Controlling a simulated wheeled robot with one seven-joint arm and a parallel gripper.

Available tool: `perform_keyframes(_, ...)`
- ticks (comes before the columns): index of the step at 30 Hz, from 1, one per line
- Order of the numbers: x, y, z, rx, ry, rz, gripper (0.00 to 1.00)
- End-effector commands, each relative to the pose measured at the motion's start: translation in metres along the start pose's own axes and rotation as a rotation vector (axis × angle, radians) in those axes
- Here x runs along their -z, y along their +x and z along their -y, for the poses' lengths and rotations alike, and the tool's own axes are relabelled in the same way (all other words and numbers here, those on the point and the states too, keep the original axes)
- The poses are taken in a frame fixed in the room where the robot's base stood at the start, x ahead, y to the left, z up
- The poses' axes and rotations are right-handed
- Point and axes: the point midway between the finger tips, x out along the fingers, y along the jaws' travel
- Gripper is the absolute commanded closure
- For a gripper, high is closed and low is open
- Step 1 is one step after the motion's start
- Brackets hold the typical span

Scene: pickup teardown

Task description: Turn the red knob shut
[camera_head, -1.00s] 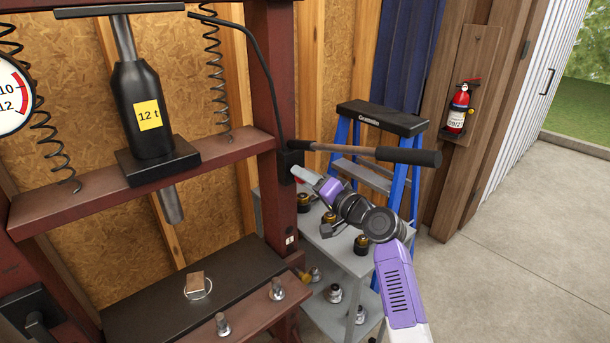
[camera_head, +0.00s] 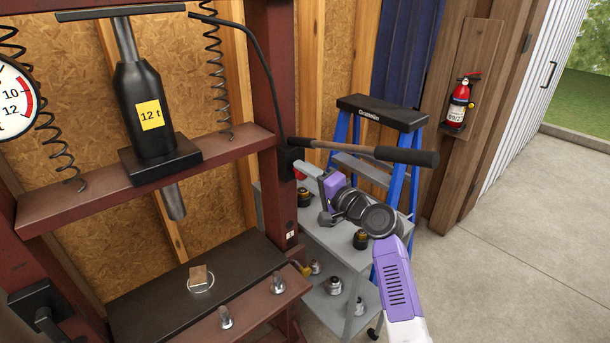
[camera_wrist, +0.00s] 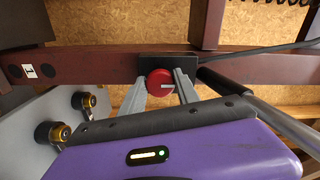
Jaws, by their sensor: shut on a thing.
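The red knob (camera_wrist: 160,79) sits on a black block on the press's dark red upright, and shows between my fingers in the wrist view. It has a pale mark on its face. In the head view only a sliver of the red knob (camera_head: 299,175) shows beside the upright, mostly hidden by my fingers. My gripper (camera_wrist: 163,84) has one finger on each side of the knob and is shut on it. In the head view my gripper (camera_head: 303,171) reaches the upright from the right, just under the pump handle.
The pump handle (camera_head: 405,156) sticks out to the right just above my gripper. A grey cart (camera_head: 345,252) with several fittings stands below my wrist. A blue stepladder (camera_head: 415,185) is behind my arm. The concrete floor at right is clear.

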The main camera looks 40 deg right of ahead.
Motion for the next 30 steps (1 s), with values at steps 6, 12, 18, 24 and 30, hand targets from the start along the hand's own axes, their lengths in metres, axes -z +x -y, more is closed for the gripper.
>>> perform_keyframes(6,0.001,-0.001,-0.002,-0.003,0.0,-0.001,0.47)
perform_keyframes(12,0.0,0.0,-0.001,-0.001,-0.001,-0.001,0.41)
perform_keyframes(18,0.0,-0.004,-0.001,-0.001,-0.002,-0.001,0.41)
perform_keyframes(24,0.001,-0.032,-0.004,-0.002,-0.002,-0.004,0.41)
perform_keyframes(30,0.0,-0.063,-0.003,-0.001,-0.001,-0.002,0.41)
